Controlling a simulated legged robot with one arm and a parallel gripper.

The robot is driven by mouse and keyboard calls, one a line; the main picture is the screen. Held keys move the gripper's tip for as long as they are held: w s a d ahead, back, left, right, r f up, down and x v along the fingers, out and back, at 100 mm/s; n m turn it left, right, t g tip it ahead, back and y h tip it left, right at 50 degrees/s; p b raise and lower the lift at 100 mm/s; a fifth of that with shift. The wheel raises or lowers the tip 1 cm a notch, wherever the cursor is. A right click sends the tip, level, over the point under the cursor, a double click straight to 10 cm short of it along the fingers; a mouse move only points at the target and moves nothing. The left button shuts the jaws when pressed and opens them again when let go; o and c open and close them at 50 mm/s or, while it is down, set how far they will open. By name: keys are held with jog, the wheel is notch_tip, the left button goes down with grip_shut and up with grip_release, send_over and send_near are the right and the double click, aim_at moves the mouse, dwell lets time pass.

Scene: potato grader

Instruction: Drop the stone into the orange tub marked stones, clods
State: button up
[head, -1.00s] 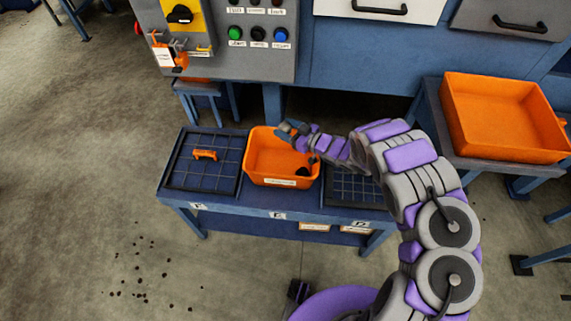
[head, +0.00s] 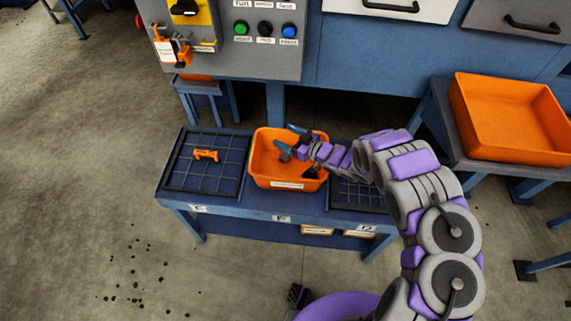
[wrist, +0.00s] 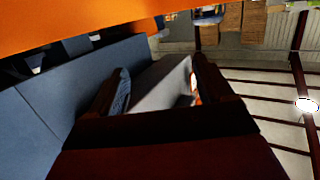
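The orange tub (head: 262,172) stands on the blue bench with a white label on its front; the label is too small to read. My gripper (head: 292,138) is over the tub, with its two blue fingertips spread apart. In the wrist view the two fingers (wrist: 160,88) also stand apart, with a grey surface showing between them. A small grey lump (head: 285,157), which looks like the stone, shows just below the lower fingertip, within the tub's outline. I cannot tell whether it touches the tub floor. A dark patch near the tub's right side may be shadow.
A dark grid (head: 181,170) with an orange handle (head: 206,155) lies left of the tub. Another grid (head: 357,196) lies to the right, partly under my arm. A control panel (head: 225,50) stands behind. A larger orange tray (head: 480,133) is at right.

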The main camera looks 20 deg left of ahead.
jog(key=shift+o, duration=0.4)
jog(key=shift+d+r, duration=0.2)
jog(key=shift+d, duration=0.6)
jog(key=s+d+r+p, duration=0.2)
jog(key=s+d, duration=0.2)
jog(key=s, duration=0.2)
jog(key=s+d+r+p, duration=0.3)
jog(key=s+d, duration=0.1)
jog(key=s, duration=0.3)
jog(key=shift+s+d, duration=0.2)
jog(key=shift+s, duration=0.1)
jog(key=shift+a+f, duration=0.1)
jog(key=shift+a, duration=0.1)
